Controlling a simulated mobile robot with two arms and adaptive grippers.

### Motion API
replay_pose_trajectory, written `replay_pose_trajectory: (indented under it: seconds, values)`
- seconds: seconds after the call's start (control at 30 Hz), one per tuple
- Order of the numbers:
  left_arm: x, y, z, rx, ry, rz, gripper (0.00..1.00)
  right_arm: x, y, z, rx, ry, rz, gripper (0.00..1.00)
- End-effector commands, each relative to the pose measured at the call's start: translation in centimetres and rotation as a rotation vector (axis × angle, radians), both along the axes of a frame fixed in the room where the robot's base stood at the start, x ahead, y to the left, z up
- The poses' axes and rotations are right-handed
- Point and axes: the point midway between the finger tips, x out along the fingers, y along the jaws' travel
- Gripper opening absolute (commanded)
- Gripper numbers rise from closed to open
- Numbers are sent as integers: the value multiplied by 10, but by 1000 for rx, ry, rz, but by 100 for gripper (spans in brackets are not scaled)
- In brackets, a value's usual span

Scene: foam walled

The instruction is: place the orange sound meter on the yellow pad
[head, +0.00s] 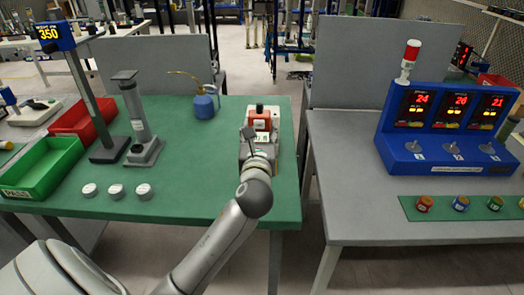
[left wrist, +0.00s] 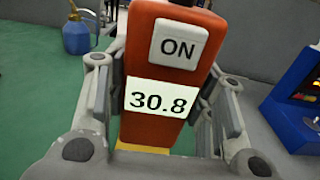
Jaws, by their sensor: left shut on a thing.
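The orange sound meter (head: 263,114) is near the right edge of the green table in the head view. In the left wrist view the meter (left wrist: 158,122) fills the middle, with a white "ON" key and a display reading 30.8. My left gripper (head: 257,147) is shut on it, with a finger along each side. A small strip of yellow, seemingly the yellow pad (left wrist: 143,149), shows just below the meter in the left wrist view. The rest of it is hidden. I cannot tell whether the meter touches it. My right gripper is not in view.
A blue oil can (head: 204,103), a grey stand (head: 144,150) and several round white weights (head: 116,191) are on the green table (head: 205,165). Green (head: 42,165) and red (head: 87,119) bins stand left. A grey table (head: 350,160) with a blue display unit (head: 440,152) stands right, across a gap.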

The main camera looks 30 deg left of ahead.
Motion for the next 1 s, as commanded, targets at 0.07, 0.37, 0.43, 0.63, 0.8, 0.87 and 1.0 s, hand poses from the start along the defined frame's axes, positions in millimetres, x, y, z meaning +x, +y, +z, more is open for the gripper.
replay_pose_trajectory:
  seconds: [0.07, 0.37, 0.43, 0.63, 0.8, 0.87, 1.0]
  values:
    - [11, 6, -21, 0, 4, 2, 20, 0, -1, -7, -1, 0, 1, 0]
    - [36, 17, -50, 0, -1, 0, 20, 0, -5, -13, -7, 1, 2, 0]
    - [37, 18, -52, 1, -2, -1, 20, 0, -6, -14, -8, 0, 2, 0]
    - [41, 20, -78, -2, 3, 0, 20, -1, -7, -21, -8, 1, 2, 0]
    - [41, 20, -88, 1, -1, -1, 20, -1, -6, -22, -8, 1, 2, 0]
    - [41, 20, -88, 1, -1, -1, 20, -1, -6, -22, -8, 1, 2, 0]
    - [41, 20, -88, 1, 0, -1, 20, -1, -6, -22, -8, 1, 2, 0]
